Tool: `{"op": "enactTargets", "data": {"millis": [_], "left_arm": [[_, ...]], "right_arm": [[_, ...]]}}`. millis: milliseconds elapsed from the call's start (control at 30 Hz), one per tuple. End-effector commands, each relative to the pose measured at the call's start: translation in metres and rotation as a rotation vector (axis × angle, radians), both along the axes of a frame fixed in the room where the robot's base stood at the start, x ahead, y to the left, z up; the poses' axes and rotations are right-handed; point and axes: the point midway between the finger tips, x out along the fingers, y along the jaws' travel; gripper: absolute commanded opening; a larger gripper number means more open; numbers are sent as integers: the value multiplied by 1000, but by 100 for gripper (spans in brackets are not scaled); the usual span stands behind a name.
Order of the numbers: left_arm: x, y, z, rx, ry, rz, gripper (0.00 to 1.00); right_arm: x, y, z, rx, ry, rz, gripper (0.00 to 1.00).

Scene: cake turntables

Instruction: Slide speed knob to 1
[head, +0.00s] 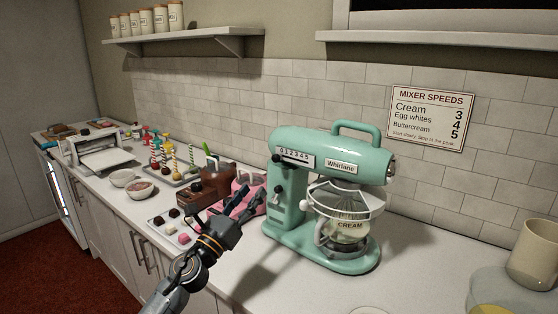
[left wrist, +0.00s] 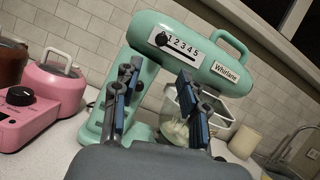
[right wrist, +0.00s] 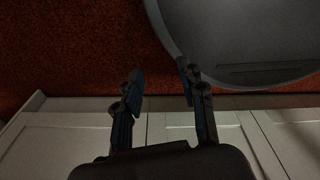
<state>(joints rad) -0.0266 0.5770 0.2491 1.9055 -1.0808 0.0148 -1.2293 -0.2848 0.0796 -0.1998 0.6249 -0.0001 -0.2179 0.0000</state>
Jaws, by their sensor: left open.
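The mint-green stand mixer (head: 330,150) stands upright on the counter. Its white speed scale (head: 296,158) is numbered 0 to 5, and the black speed knob (head: 279,161) sits at the 0 end. In the left wrist view, the speed knob (left wrist: 161,39) shows at the left end of the scale. My left gripper (head: 251,203) is open and empty, left of the mixer and lower than the knob, apart from it. In the left wrist view, its open fingers (left wrist: 158,80) point toward the mixer. My right gripper (right wrist: 161,72) is open and empty above the floor, by white cabinet fronts.
A glass bowl labelled CREAM (head: 350,228) sits under the mixer head. A mixer speeds sign (head: 430,115) hangs on the tiled wall. A pink appliance (head: 245,185), brown box and sweets tray crowd the counter's left side. A beige pot (head: 535,253) stands at right.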

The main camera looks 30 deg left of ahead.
Motion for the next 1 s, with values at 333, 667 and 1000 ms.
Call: {"op": "enactTargets", "data": {"millis": [333, 667, 1000], "left_arm": [[68, 0, 33, -2, -3, 1, 43], [110, 1, 46, -4, 0, 1, 43], [116, 0, 46, -2, 1, 0, 43]], "right_arm": [[-33, -4, 23, -7, 49, 1, 40], [-5, -1, 32, -1, 5, 1, 40], [-15, -2, 32, -3, 21, 1, 40]]}}
